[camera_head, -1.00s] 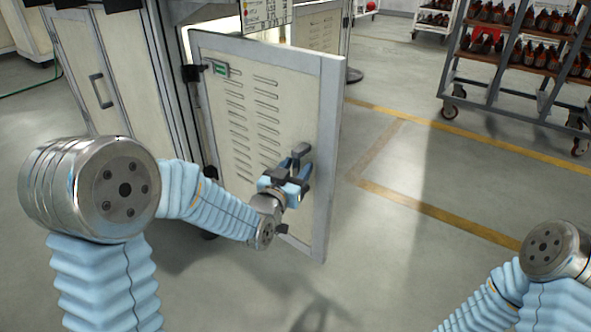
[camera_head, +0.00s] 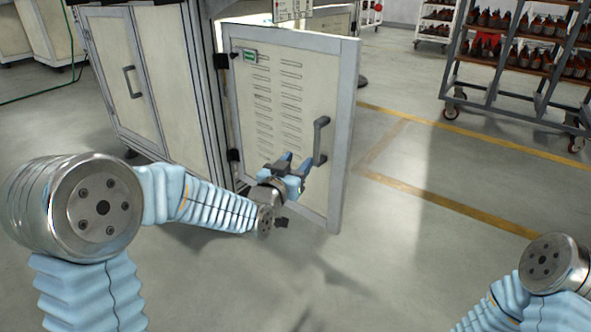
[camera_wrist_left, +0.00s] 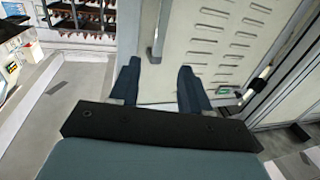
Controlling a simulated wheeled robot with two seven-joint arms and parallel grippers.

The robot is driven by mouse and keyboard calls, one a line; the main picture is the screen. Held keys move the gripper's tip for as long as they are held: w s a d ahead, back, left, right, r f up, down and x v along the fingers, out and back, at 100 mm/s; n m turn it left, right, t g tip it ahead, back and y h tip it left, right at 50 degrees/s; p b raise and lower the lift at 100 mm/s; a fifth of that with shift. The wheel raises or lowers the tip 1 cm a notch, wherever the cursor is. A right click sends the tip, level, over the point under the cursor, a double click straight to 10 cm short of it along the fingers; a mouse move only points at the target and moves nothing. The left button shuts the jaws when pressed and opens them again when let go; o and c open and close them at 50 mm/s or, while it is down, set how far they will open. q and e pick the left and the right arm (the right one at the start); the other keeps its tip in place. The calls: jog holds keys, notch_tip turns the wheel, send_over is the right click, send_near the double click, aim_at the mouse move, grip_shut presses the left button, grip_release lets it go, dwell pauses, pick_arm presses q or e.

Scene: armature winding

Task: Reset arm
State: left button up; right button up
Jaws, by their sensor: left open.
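My left gripper (camera_head: 292,166) is open and empty in front of the open cabinet door (camera_head: 285,75). Its fingers sit just left of and below the dark door handle (camera_head: 320,141), apart from it. In the left wrist view, the two spread fingers (camera_wrist_left: 156,85) point at the door panel (camera_wrist_left: 222,28), and the handle (camera_wrist_left: 158,32) shows beyond the left finger, outside the jaws. My right arm (camera_head: 548,268) shows at the lower right; its gripper is out of view.
The machine cabinet (camera_head: 150,85) stands behind the door at left. Yellow lines (camera_head: 450,215) mark the floor. The floor right of the door is clear.

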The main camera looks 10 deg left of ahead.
pick_arm(q)
jog(key=shift+s, duration=0.2)
jog(key=s+f+n+g, duration=0.1)
jog(key=s+f+g, duration=0.4)
jog(key=f, duration=0.7)
jog(key=s+f+n+g+y, duration=0.1)
jog(key=s+f+g, duration=0.35)
jog(key=f, duration=0.75)
jog(key=s+f+n+g, duration=0.1)
jog(key=s+f+g, duration=0.1)
jog(key=s+f, duration=0.85)
jog(key=s+d+f+n+g+h, duration=0.1)
jog(key=s+d+f+g, duration=0.1)
jog(key=s+f+g, duration=0.55)
jog(key=s+r+t+p, duration=0.2)
jog(key=s+r+p, duration=0.1)
jog(key=r+p, duration=1)
jog(key=shift+s+d+r+p, duration=0.3)
jog(key=shift+r+p, duration=0.05)
jog(key=shift+p, duration=0.75)
